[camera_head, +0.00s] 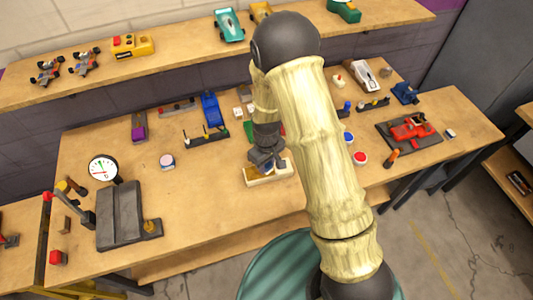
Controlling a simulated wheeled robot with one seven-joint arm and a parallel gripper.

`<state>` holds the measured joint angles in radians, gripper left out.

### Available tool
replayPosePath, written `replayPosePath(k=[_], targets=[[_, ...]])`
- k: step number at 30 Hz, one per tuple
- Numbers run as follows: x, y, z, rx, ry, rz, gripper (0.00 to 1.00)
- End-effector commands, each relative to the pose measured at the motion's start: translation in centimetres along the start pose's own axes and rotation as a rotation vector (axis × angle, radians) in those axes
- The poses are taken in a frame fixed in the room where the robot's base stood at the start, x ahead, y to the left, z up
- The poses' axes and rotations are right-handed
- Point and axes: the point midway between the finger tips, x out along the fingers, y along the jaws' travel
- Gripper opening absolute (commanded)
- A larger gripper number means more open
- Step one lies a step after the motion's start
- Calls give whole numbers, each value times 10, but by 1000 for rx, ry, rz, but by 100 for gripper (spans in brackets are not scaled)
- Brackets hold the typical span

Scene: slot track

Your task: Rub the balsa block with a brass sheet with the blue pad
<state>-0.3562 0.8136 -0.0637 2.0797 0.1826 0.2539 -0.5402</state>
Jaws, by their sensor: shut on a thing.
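The balsa block (285,172) lies near the front middle of the workbench, pale with a brass-coloured patch on top. My gripper (266,164) is right above it, pointing down, with its fingertips at the block's top. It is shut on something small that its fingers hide. I cannot make out whether this is the blue pad, or whether it touches the block. A small round piece, pinkish on top with a bluish edge (167,161), lies to the left on the bench; I cannot tell if it is a pad.
A dial gauge (103,168) and a dark grey plate fixture (120,213) stand at the left. Blue and red round tins (360,158) and a red car on a dark stand (413,130) are at the right. Bare bench lies left of the block.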

Motion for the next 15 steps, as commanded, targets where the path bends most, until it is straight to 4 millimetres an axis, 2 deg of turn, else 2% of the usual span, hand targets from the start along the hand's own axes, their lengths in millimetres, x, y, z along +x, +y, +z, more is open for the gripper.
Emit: replayPosePath(k=[1, 9, 15], targets=[[-9, 0, 0, 0, 1, 0, 7], [-33, -1, 0, -2, 1, 0, 7], [-43, 4, 2, 9, 0, 0, 7]])
